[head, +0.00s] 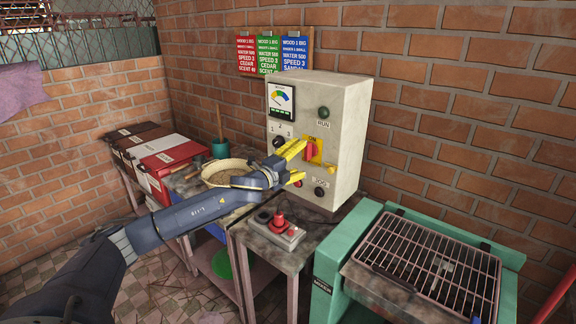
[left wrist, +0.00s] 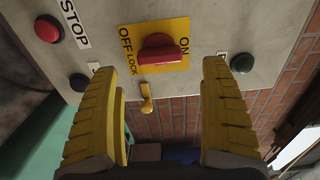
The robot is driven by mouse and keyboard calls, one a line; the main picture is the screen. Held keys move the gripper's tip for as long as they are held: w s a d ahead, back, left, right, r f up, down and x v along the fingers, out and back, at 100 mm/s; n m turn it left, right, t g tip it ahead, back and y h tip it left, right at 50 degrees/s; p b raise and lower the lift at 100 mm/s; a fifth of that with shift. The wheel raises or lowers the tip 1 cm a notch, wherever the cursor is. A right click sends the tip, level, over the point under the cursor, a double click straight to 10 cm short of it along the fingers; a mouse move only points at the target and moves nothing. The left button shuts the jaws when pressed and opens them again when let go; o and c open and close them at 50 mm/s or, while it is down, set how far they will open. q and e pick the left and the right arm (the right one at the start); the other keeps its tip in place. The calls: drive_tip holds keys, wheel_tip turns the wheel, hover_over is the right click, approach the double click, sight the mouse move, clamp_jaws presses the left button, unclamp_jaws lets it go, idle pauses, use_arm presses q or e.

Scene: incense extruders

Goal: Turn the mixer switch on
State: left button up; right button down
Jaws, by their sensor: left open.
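The mixer switch (head: 310,151) is a red rotary handle on a yellow plate on the front of the grey control box (head: 345,120). In the left wrist view the red handle (left wrist: 158,52) lies crosswise on the yellow plate (left wrist: 178,33), between the words OFF LOCK and ON. A small yellow tab (left wrist: 147,97) hangs below the plate. My left gripper (head: 301,162) is open and empty in front of the switch. In the left wrist view its two yellow fingers (left wrist: 159,70) stand either side of the handle, apart from it. My right gripper is not in view.
A red STOP button (left wrist: 48,29) and dark knobs (left wrist: 242,63) sit near the switch on the panel. A bowl (head: 224,172) is left, a green-framed grill (head: 430,262) right. Brick walls close the back.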

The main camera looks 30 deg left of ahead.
use_arm(q)
drive_tip(key=s+a, duration=0.1)
drive_tip(key=s, duration=0.5)
idle(0.5)
